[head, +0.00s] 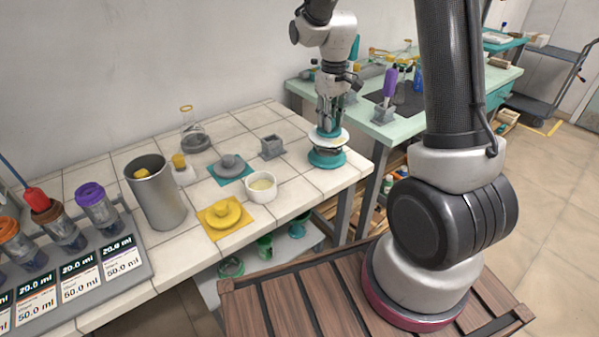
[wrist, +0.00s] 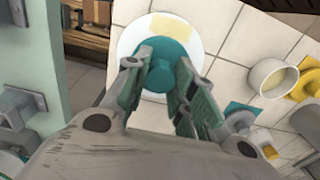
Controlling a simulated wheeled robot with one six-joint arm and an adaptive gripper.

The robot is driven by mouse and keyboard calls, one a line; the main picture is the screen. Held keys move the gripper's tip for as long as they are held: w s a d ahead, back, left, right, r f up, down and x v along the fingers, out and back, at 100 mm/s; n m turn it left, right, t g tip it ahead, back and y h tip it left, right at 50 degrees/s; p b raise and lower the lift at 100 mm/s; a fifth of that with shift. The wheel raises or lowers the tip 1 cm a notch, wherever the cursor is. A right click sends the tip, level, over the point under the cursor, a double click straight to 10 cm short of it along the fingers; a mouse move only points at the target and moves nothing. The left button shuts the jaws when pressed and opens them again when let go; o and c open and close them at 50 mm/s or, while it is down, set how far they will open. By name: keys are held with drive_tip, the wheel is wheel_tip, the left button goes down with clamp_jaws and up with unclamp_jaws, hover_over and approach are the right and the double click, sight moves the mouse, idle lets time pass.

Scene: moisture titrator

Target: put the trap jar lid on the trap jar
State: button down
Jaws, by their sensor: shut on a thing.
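My gripper (head: 329,126) points down at the right end of the white tiled table, and it also shows in the wrist view (wrist: 163,78). Its fingers are shut on the teal knob of a round teal lid (wrist: 161,72), which I take to be the trap jar lid. Below the lid is a wider white disc with a pale yellow patch, apparently the top of the trap jar (wrist: 130,40). In the head view this white top (head: 343,139) sits above a dark grey band and a teal base (head: 327,160). I cannot tell whether lid and jar touch.
Left of the gripper are a grey block holder (head: 271,147), a grey knobbed lid (head: 231,165) on a teal mat, a white cup (head: 261,188) and a yellow knobbed lid (head: 223,212) on a yellow mat. A metal beaker (head: 160,200) stands farther left. The table's edge is close on the right.

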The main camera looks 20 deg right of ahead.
drive_tip(key=shift+f, duration=0.5)
drive_tip(key=c, duration=1.1)
unclamp_jaws()
drive_tip(key=shift+r, duration=4)
drive_tip(key=shift+r, duration=0.1)
